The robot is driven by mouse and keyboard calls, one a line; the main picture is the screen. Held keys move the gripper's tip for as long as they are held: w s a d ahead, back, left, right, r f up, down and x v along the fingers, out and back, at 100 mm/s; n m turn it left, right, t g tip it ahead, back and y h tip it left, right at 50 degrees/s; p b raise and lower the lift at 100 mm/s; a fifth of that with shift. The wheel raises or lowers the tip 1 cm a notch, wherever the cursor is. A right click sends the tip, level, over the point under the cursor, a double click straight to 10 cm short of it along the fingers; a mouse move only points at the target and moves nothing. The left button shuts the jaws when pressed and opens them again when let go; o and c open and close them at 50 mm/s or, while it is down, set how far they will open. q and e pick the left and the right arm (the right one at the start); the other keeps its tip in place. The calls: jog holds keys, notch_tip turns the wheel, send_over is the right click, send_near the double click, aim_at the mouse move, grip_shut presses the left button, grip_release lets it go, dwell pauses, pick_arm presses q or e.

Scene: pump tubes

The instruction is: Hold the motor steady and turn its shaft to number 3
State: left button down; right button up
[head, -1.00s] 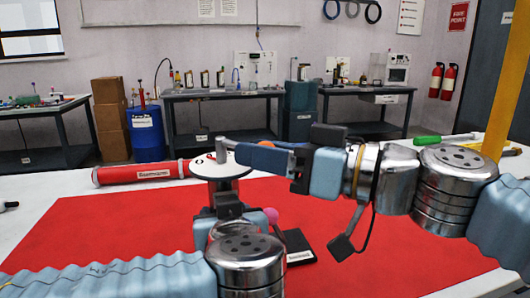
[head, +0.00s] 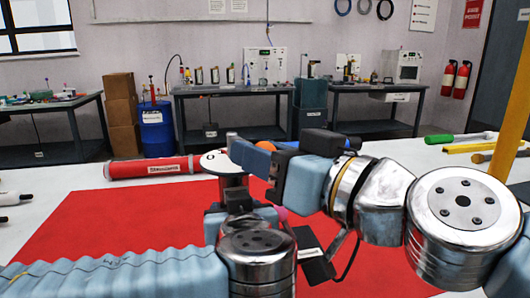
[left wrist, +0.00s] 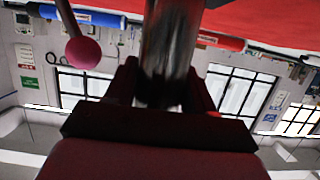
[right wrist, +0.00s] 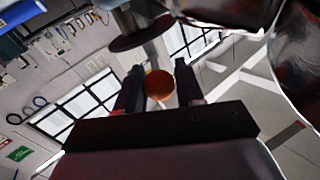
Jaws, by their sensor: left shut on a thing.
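The motor is an upright metal cylinder, mostly hidden behind my left arm in the head view. A white disc (head: 214,162) tops it, with a short grey shaft (head: 231,138) rising above. The disc's marks are too small to read. My left gripper (left wrist: 165,90) is shut around the motor's metal body (left wrist: 168,55). My right gripper (head: 250,154) is at the right of the shaft, its blue fingertip close beside it; contact is unclear. In the right wrist view its fingers (right wrist: 158,92) are apart, with the disc and shaft (right wrist: 140,38) beyond them. An orange ball (right wrist: 158,84) shows between the fingers, depth unclear.
A red labelled tube (head: 150,168) lies behind the motor on the white table. A pink ball (head: 281,213) and a black labelled block (head: 312,262) are near the motor's base. Green-handled (head: 440,139) and yellow tools lie back right. The red mat (head: 100,225) is clear at left.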

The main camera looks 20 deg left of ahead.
jog(key=o, duration=0.3)
jog(key=shift+d, duration=0.1)
jog(key=v, duration=1.1)
jog(key=shift+s+d, duration=0.2)
jog(key=shift+d, duration=0.15)
